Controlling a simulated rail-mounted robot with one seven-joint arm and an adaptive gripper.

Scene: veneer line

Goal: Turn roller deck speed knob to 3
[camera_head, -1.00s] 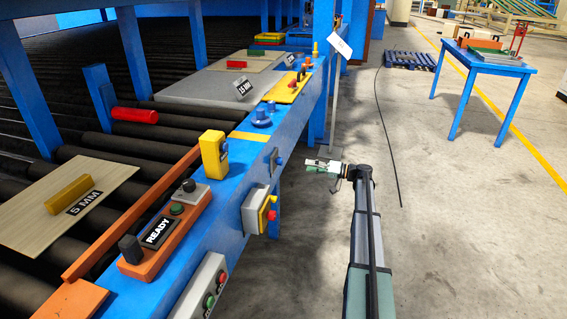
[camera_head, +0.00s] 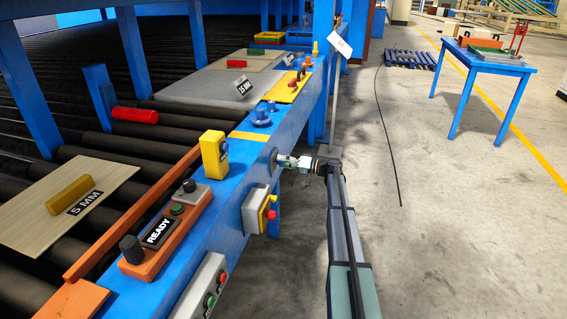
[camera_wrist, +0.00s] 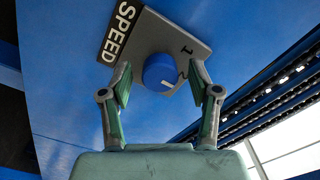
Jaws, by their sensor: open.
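The speed knob (camera_wrist: 159,72) is blue and round with a white pointer line, on a grey plate (camera_wrist: 172,38) on the blue frame. A black SPEED label (camera_wrist: 121,30) and a numeral 1 show in the wrist view. In the head view my gripper (camera_head: 284,160) is at the frame's side face and hides the knob.
A grey box with a yellow front and red button (camera_head: 263,211) sticks out just below and left of my gripper. A yellow post-like block (camera_head: 214,155) and an orange READY panel (camera_head: 148,254) stand on the frame.

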